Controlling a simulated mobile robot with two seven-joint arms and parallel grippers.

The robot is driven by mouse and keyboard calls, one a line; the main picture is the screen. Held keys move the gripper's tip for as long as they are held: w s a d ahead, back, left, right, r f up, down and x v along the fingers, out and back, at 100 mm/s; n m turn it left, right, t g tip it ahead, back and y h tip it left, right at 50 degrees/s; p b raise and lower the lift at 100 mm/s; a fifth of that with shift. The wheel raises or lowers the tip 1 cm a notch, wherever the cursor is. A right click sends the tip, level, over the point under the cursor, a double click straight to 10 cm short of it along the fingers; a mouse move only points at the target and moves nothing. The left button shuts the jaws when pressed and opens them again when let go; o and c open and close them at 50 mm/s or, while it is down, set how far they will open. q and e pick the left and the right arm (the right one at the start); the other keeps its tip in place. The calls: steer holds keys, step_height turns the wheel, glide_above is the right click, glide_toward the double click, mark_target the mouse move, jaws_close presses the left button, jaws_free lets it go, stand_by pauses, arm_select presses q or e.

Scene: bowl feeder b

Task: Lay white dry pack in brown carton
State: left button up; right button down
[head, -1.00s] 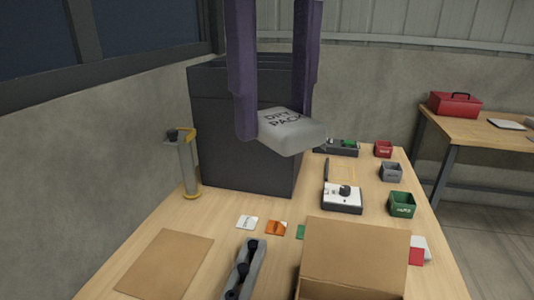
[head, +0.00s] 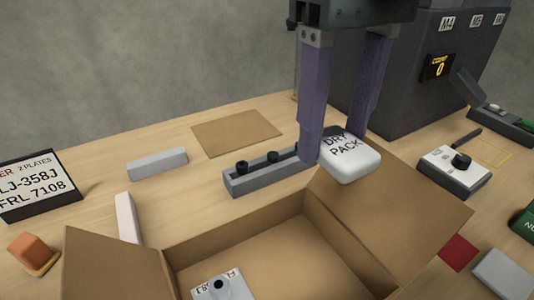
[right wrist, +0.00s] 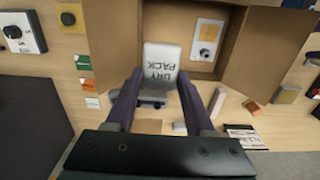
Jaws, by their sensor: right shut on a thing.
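The white dry pack (head: 348,158), lettered "DRY PACK", is held between the purple fingers of my right gripper (head: 335,148). It hangs in the air by the right rear flap of the open brown carton (head: 275,230). In the right wrist view the dry pack (right wrist: 160,62) sits at the fingertips (right wrist: 160,82), and the carton (right wrist: 266,38) lies beyond it. A white plate-like item (head: 222,284) with a dark round part lies inside the carton. My left gripper is not in view.
A grey rail with black knobs (head: 262,172) stands behind the carton. A dark machine (head: 400,80) with a counter stands at the back right. A plate sign (head: 38,186), a grey bar (head: 157,163) and an orange block (head: 30,250) are at left. A white device (head: 455,170) is at right.

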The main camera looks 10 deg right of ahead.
arm_select(q)
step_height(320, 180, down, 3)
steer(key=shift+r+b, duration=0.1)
steer(key=shift+b, duration=1.15)
arm_select(e)
glide_above(308, 264)
step_height(308, 264, down, 15)
steer(key=shift+r, duration=0.1)
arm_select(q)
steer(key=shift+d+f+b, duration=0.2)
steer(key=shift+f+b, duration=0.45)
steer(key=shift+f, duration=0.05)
arm_select(e)
steer(key=shift+a+f, duration=0.1)
steer(key=shift+f, duration=2.55)
steer(key=shift+f, duration=0.15)
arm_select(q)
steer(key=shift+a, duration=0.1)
arm_select(e)
steer(key=c, duration=0.5)
jaws_free()
steer(key=shift+c, duration=0.2)
arm_select(q)
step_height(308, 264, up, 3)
steer(key=p, duration=0.2)
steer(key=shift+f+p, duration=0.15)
steer(key=shift+p, duration=0.2)
arm_select(e)
step_height(308, 264, up, 12)
